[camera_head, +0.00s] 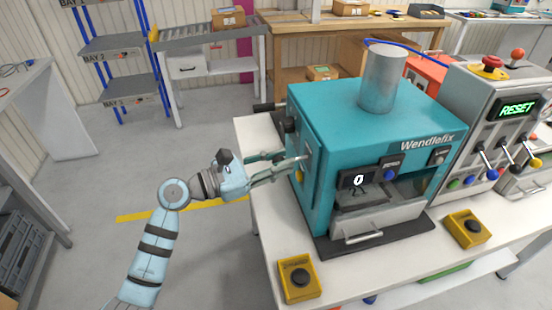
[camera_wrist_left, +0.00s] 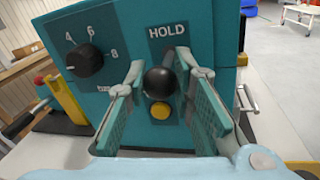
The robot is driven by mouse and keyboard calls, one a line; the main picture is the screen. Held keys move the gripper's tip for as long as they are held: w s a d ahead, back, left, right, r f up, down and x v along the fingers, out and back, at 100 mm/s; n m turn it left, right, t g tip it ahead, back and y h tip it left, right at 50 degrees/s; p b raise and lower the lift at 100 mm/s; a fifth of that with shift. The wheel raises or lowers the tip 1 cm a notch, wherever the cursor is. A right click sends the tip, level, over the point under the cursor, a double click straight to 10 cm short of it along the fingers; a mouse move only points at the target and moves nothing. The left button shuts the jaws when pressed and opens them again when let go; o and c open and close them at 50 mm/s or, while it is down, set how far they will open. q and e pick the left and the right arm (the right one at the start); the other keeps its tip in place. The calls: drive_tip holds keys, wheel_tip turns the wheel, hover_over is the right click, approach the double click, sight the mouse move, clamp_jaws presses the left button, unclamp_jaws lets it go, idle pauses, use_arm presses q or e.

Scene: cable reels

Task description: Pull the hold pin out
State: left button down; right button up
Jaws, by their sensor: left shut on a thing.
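The hold pin (camera_wrist_left: 160,81) shows in the left wrist view as a round black knob below the white HOLD label on the teal machine (camera_wrist_left: 200,25). A yellow round button (camera_wrist_left: 160,110) sits just below the knob. My left gripper (camera_head: 299,166) reaches the left side of the machine in the head view. In the left wrist view its fingers (camera_wrist_left: 161,75) stand on both sides of the knob, shut on it. How far the pin sits in the panel cannot be told. In the head view the knob is hidden by the fingers. My right gripper is not in view.
A black dial (camera_wrist_left: 86,60) with numbers is left of the pin. The machine stands on a white table (camera_head: 262,205) with yellow button boxes (camera_head: 298,280). A grey control box (camera_head: 490,95) reading RESET stands at right. The floor left of the table is free.

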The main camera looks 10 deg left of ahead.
use_arm(q)
drive_tip(key=c, duration=1.6)
unclamp_jaws()
drive_tip(key=shift+c, duration=0.2)
drive_tip(key=shift+a, duration=0.1)
drive_tip(key=v, duration=1.2)
